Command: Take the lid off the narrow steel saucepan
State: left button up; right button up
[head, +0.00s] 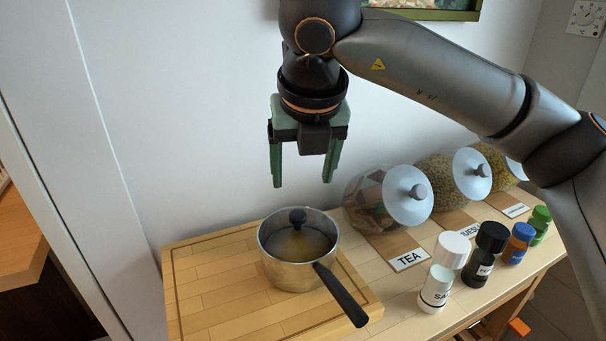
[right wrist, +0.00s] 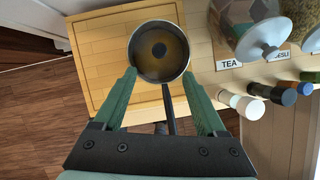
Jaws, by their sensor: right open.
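The narrow steel saucepan (head: 291,268) stands on a wooden board, its black handle (head: 341,294) pointing to the front right. Its lid (head: 296,240) is on it, see-through, with a round black knob (head: 297,216) in the middle. My right gripper (head: 304,184) is open and empty above the pan, fingers pointing down and apart from the knob. In the right wrist view the pan (right wrist: 135,63) lies beyond the fingertips (right wrist: 159,76), with the knob (right wrist: 159,49) between their lines. My left gripper is not in view.
The wooden board (head: 205,300) has free room left of the pan. Right of it are glass jars (head: 368,197) with grey-knobbed lids, a TEA card (head: 410,260) and several shakers, the nearest white-capped (head: 437,285). A wall (head: 180,120) stands behind.

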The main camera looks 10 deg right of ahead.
aim_at(298, 215)
jog(key=p+x, duration=0.1)
jog(key=x, duration=1.1)
jog(key=shift+s+a+f, duration=0.1)
grip_shut()
dwell(0.8)
dwell(1.2)
